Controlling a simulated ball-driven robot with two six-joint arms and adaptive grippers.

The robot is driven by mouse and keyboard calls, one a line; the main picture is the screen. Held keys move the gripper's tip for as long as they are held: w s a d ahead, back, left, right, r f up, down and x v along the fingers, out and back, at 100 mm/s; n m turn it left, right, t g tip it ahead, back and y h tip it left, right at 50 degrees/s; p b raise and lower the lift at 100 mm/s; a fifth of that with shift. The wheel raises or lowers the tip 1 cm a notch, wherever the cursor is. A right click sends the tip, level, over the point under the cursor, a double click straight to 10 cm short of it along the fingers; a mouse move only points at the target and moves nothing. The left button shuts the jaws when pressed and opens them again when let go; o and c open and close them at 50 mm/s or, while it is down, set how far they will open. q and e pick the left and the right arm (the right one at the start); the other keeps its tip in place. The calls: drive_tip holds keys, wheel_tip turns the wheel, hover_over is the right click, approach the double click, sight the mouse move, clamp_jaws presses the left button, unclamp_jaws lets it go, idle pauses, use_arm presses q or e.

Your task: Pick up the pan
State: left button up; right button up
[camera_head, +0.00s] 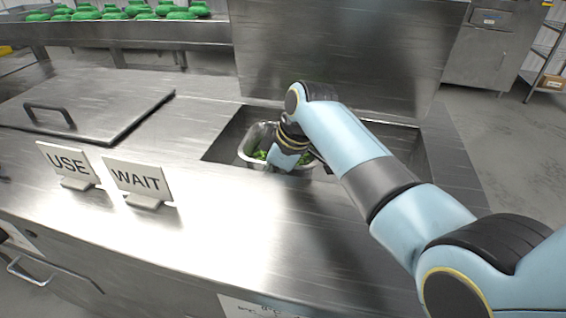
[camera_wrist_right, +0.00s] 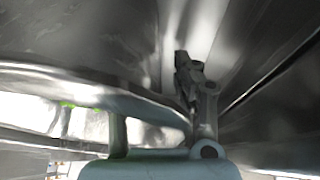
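The pan (camera_head: 251,143) is a metal container with green contents, sitting in the rectangular opening of the steel counter. My right arm reaches over from the right, and its wrist covers the pan's right part. The right gripper (camera_head: 285,163) is at the pan; its fingertips are hidden in the head view. In the right wrist view, the pan's curved metal rim (camera_wrist_right: 92,88) crosses close in front of the right gripper (camera_wrist_right: 155,105). The two fingers stand apart, with the rim between them and one finger partly hidden behind it. My left gripper is in neither view.
The steel lid (camera_head: 352,55) stands raised behind the opening. A closed lid with a black handle (camera_head: 48,113) lies to the left. A USE sign (camera_head: 68,162) and a WAIT sign (camera_head: 137,180) stand on the counter. Green items (camera_head: 140,10) line the back shelf.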

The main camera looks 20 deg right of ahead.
drive_tip(key=shift+f, duration=0.15)
idle(0.4)
clamp_jaws()
drive_tip(key=shift+w, duration=0.1)
idle(0.4)
